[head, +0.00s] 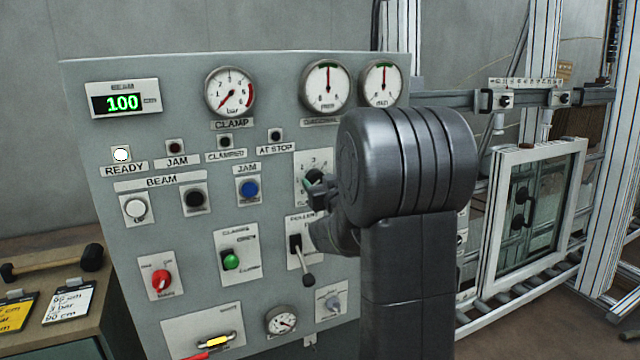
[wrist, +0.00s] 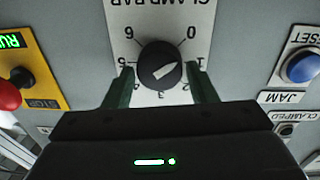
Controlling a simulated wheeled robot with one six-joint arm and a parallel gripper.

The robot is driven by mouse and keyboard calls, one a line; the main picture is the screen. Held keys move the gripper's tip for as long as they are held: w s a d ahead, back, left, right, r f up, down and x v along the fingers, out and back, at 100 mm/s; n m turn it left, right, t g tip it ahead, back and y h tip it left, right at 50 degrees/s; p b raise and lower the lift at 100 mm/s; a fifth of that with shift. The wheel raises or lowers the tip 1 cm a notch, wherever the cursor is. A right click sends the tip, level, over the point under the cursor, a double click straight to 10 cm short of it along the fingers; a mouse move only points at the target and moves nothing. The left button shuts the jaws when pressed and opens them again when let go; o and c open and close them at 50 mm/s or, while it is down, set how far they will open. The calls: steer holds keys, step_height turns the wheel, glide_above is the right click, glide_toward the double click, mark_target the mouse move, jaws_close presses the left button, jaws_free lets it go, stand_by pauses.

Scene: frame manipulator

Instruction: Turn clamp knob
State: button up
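A blue jam reset button (wrist: 301,66) lies right of the knob in the wrist view, and a red-knobbed lever (wrist: 9,93) lies left. In the head view a black lever (head: 302,262) sticks out below the knob plate. The clamp gauge (head: 230,92) is above left.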

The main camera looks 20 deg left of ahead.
steer(key=c, duration=0.6)
steer(key=shift+o, duration=0.2)
steer(key=n+b, duration=0.1)
steer(key=b, duration=0.2)
steer(key=shift+f, duration=0.25)
steer(key=shift+r+n+b, duration=0.15)
steer(key=shift+n+b, duration=0.25)
steer(key=shift+b, duration=0.25)
steer(key=shift+r, duration=0.1)
steer(key=o, duration=1)
steer(key=b+v, duration=0.1)
steer(key=v, duration=1.3)
steer(key=shift+a, duration=0.15)
